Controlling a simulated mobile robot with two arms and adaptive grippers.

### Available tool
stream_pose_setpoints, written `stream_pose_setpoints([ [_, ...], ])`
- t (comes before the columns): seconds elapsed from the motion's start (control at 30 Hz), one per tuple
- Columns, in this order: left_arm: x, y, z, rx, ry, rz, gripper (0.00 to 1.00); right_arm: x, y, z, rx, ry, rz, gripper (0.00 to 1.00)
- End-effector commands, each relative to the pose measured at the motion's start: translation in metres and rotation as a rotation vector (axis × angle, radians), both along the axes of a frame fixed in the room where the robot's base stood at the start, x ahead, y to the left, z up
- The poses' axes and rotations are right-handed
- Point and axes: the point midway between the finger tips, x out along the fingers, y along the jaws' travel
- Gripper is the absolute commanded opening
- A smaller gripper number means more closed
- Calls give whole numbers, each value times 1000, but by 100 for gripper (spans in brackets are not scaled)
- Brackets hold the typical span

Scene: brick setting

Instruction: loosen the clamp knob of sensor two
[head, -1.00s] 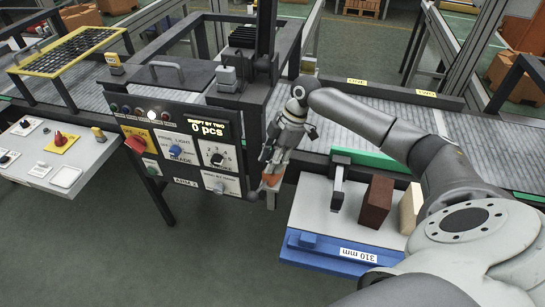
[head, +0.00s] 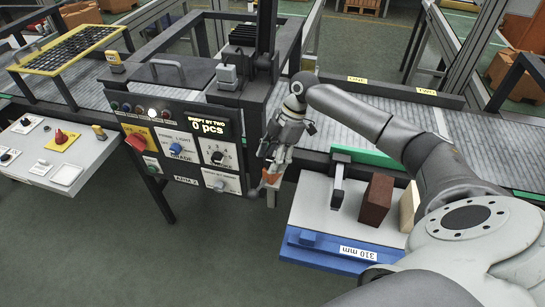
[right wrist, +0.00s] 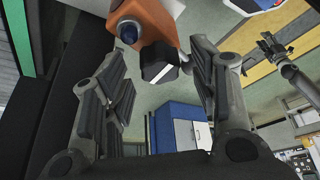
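An orange sensor body (right wrist: 152,22) with a dark blue lens (right wrist: 130,32) is at the top of the right wrist view. Below it is a black knob (right wrist: 160,62) with a white mark. The orange body also shows in the head view (head: 270,181), low at the machine's right post, partly hidden by my right gripper (head: 273,160). In the right wrist view my right gripper (right wrist: 160,58) is open. Its fingers stand either side of the knob, the right one close, with a gap on the left. A grey arm with a dark forked end (right wrist: 272,46), apparently my left gripper, is small at upper right.
A control panel (head: 185,158) with knobs and a "0 pcs" display is left of my right gripper. A blue-edged tray (head: 318,254) with a brown block (head: 376,200) is at right. The conveyor (head: 350,115) runs behind. Open floor lies in front.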

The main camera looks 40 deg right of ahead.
Motion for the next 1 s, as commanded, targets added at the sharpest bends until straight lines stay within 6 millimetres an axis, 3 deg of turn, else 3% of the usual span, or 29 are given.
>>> stream_pose_setpoints([
  [0.23,-1,4,0,4,1,0,42,0,-1,1,-1,1,-1,54],
  [0.37,-1,3,0,3,1,0,42,0,-5,11,-1,-1,0,54],
  [0.8,0,1,0,1,0,0,42,-4,-37,91,0,-2,-1,54],
  [1.0,0,0,0,0,0,0,42,-6,-45,108,-1,0,-1,54],
])
